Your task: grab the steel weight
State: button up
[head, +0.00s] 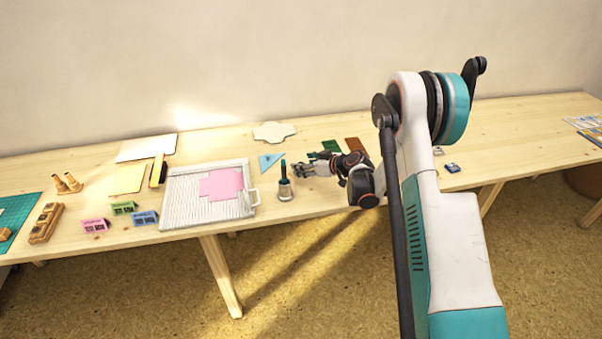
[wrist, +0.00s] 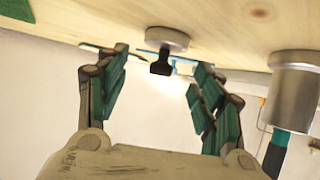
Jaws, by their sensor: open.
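The steel weight appears to be the short grey metal disc with a black knob (wrist: 168,38) in the wrist view. That view is upside down, with the table at the top. The weight stands on the table, ahead of and between my fingertips. My gripper (wrist: 162,62) is open with nothing between its fingers, and they look apart from the weight. In the head view my gripper (head: 298,169) is low over the table, just right of the metal cup.
A metal cup (head: 285,193) holding a teal-and-dark tool stands close beside my gripper, near the table's front edge; it also shows in the wrist view (wrist: 295,95). A blue set square (head: 268,162) lies behind it. A paper trimmer (head: 180,205) with pink sheets is left.

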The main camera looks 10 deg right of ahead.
jog(key=x, duration=0.3)
jog(key=shift+s+f+b, duration=0.1)
jog(key=shift+b, duration=0.25)
jog(key=c, duration=1.3)
jog(key=shift+c, duration=0.2)
jog(key=shift+r, duration=0.2)
